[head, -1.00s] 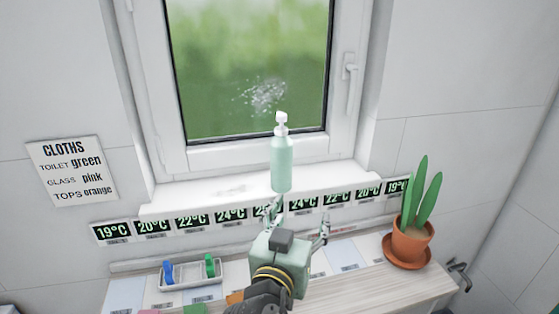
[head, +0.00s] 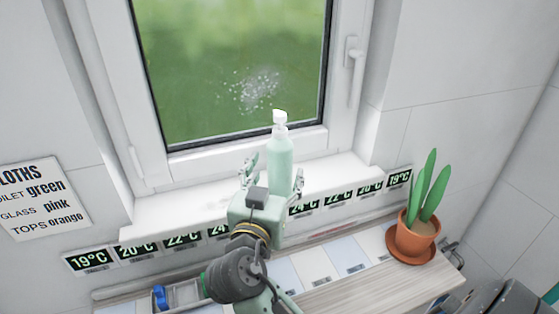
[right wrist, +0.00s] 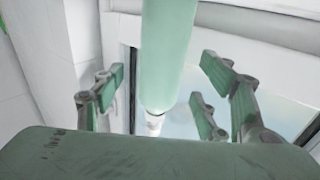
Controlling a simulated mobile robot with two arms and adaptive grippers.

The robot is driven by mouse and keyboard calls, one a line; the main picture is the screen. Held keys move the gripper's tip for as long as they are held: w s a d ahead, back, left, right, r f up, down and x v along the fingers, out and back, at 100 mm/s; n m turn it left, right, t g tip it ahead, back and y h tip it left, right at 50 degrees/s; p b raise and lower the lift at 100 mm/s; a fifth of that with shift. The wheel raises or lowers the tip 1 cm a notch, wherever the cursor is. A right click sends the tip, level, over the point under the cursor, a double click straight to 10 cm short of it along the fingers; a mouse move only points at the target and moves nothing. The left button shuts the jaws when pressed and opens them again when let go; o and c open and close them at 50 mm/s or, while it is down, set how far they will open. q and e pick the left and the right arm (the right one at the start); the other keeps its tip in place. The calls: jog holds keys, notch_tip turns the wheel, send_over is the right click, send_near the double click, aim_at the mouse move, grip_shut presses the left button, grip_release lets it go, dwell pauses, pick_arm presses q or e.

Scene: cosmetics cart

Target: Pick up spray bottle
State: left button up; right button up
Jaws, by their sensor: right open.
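The spray bottle (head: 280,165) is pale green with a white top. It stands upright at the window sill in the head view, its base hidden behind my right gripper. My right gripper (head: 272,168) is open at the bottle's lower part. In the right wrist view the bottle (right wrist: 168,50) rises between the spread fingers of the gripper (right wrist: 163,85), with gaps on both sides. My left gripper is not in view.
The white window sill (head: 340,175) has free room on both sides of the bottle. Below it is a wooden shelf (head: 335,295) with pale panels. A tray (head: 185,296) with a blue item lies at lower left.

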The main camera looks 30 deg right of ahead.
aim_at(277, 171)
jog(key=p+x, duration=0.2)
jog(key=x, duration=0.2)
jog(key=shift+w, duration=0.1)
jog(key=shift+w+d+f, duration=0.1)
jog(key=shift+w+d, duration=0.05)
jog(key=shift+d, duration=0.05)
jog(key=shift+c, duration=1.1)
jog(key=c, duration=0.7)
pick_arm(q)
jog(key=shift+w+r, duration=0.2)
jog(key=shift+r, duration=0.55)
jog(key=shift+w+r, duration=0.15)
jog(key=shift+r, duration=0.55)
pick_arm(e)
jog(key=c, duration=0.7)
jog(key=shift+c, duration=0.2)
